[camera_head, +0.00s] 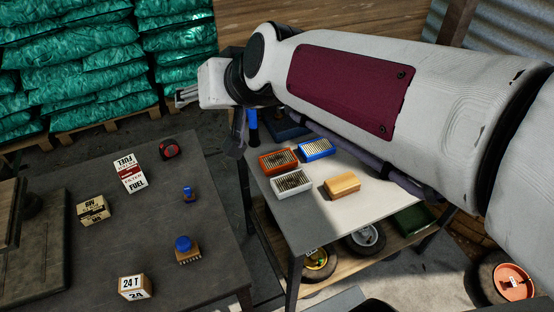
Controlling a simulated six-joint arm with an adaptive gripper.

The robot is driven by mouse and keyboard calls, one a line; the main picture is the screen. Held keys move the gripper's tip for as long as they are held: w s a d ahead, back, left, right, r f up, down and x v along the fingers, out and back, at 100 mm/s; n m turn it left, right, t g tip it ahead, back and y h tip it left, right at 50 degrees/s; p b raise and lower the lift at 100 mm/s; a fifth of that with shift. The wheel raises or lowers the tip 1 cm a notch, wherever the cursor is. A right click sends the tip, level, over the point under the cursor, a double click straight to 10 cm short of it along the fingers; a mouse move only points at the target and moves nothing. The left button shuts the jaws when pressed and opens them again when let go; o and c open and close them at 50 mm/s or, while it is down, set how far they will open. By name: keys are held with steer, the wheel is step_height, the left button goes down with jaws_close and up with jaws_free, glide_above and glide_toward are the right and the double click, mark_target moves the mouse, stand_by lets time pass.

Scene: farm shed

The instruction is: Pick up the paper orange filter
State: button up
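The paper orange filter (279,162) is a flat rectangular block with an orange frame and a pale pleated top. It lies on the light end of the right-hand table (309,226), touching or very close to a white-framed filter (291,184) in front and a blue-framed filter (316,149) to its right.
A tan block (342,184) lies right of the filters. The left dark table (150,235) holds a fuel filter box (130,173), another box (93,210), a tape measure (170,149), a blue-knobbed brush (187,249) and a 24 T box (135,287). My arm crosses above the right-hand table.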

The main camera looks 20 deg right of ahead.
steer(key=w+r+m+t+h, duration=0.25)
steer(key=w+m, duration=0.25)
steer(key=w, duration=1.4)
steer(key=w+d+f+m+h, duration=0.5)
steer(key=w+d+f+h, duration=0.1)
steer(key=w+f, duration=0.3)
steer(key=s+d+f+m+g+h, duration=0.3)
steer(key=f+g, duration=0.1)
steer(key=f, duration=0.7)
steer(key=s+d+f+m+g+h, duration=0.2)
steer(key=s+d+f+g+h, duration=0.15)
steer(key=f, duration=0.75)
steer(key=s+f+g, duration=0.1)
steer(key=s+f, duration=0.1)
steer(key=s+f+m+g+h, duration=0.1)
steer(key=s+f+g, duration=0.1)
steer(key=f, duration=0.1)
steer(key=s+a+f+g, duration=0.1)
steer(key=s+f, duration=0.1)
steer(key=shift+s+f+m+g+h, duration=0.25)
steer(key=shift+s+m+g+h, duration=0.05)
steer(key=shift+g+h, duration=0.1)
steer(key=shift+s+f, duration=0.15)
steer(key=shift+s, duration=0.1)
